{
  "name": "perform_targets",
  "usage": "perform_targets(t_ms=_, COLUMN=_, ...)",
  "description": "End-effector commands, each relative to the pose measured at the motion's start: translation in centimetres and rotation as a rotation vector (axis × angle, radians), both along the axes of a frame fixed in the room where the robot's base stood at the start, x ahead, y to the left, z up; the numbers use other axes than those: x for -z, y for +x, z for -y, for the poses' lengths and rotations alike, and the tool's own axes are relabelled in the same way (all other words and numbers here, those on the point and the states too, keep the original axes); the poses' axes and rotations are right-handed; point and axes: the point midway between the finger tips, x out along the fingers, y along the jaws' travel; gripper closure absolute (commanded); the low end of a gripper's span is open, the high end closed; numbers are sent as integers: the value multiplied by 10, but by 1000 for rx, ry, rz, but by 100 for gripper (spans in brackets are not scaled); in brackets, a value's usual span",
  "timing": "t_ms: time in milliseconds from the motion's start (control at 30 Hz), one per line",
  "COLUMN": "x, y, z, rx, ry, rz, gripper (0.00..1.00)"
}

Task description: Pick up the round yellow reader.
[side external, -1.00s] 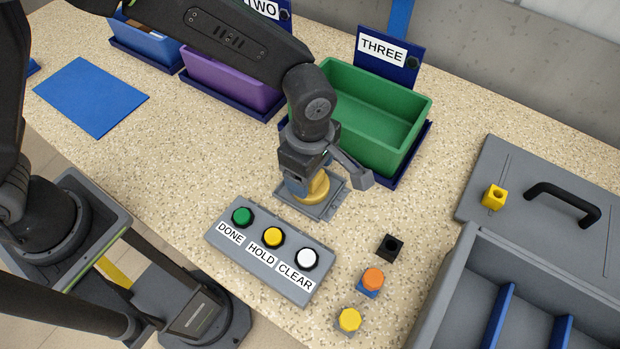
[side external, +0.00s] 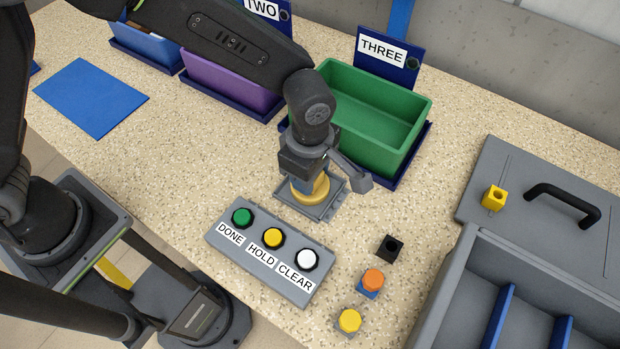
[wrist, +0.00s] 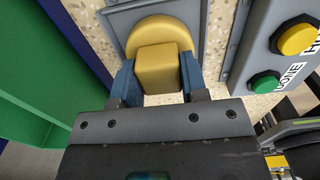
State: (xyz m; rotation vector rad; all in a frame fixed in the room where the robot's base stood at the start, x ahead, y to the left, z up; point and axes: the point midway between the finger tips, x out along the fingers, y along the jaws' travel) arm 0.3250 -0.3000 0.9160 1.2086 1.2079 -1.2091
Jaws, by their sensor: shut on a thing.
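The round yellow reader (side external: 309,194) is a yellow disc with a block-shaped grip on top. It is at the square grey plate (side external: 320,213), under my gripper (side external: 308,183). In the wrist view the yellow reader (wrist: 158,32) shows its block between the two blue fingers of my gripper (wrist: 158,78), which is shut on it. My gripper hides part of the reader in the side view. I cannot tell whether the disc touches the plate.
A grey button box (side external: 262,268) with green, yellow and white buttons stands in front. The green bin (side external: 400,145) is close behind. A black block (side external: 390,248), an orange-topped piece (side external: 372,280) and a yellow-topped piece (side external: 349,321) lie to the right. A grey divided tray (side external: 440,290) is farther right.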

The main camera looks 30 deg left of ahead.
Motion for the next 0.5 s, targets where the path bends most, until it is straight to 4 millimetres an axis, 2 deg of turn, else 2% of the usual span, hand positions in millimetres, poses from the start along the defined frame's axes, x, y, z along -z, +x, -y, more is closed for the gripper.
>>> perform_targets(t_ms=267, x=-6, y=0, z=0, rx=0, ry=-1, rz=1, gripper=86)
perform_targets(t_ms=367, x=-16, y=1, z=1, rx=0, ry=-2, rz=3, gripper=86)
perform_targets(t_ms=500, x=-40, y=1, z=1, rx=0, ry=-3, rz=5, gripper=86)
